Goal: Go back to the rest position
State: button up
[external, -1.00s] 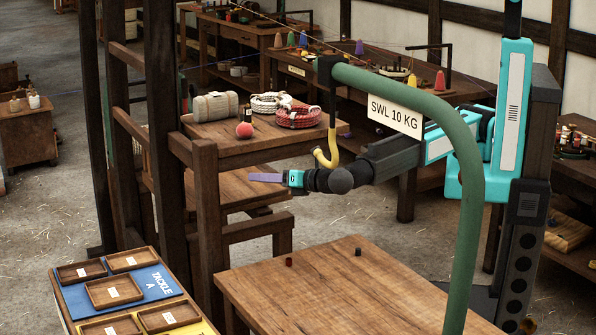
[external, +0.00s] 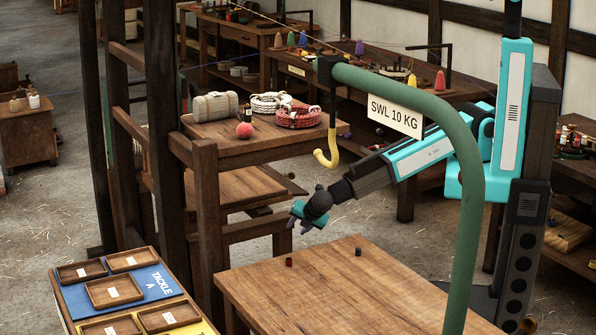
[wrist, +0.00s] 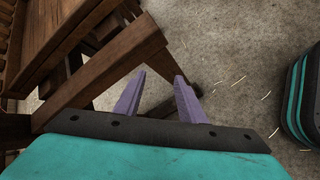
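My gripper (external: 304,225) hangs at the end of my arm in the external view, tilted downward above the far left edge of the wooden table (external: 330,290). In the wrist view its two purple fingers (wrist: 158,97) stand apart with bare floor and a dark beam end showing between them. Nothing is held. The yellow hook (external: 328,150) hangs from the green davit arm above and slightly right of my gripper, apart from it.
Two small spools, one dark red (external: 289,262) and one black (external: 358,252), stand on the table. A wooden stand (external: 230,158) with rope coils is behind left. Labelled trays (external: 112,290) lie at front left. The green davit (external: 466,200) rises at right.

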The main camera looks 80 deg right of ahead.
jog(key=s+d+f+m+g+y, duration=0.1)
jog(key=s+d+f+m+g, duration=0.6)
jog(key=s+d+f, duration=0.75)
jog(key=s+d+f+m+g+y, duration=0.2)
jog(key=s+m, duration=0.3)
jog(key=s, duration=0.6)
jog(key=s+d+f+m+g+y, duration=0.2)
jog(key=s+m, duration=0.4)
jog(key=s, duration=0.5)
jog(key=shift+s+d+f+g+y, duration=0.4)
jog(key=shift+d+f+y, duration=0.25)
jog(key=shift+d+y, duration=0.2)
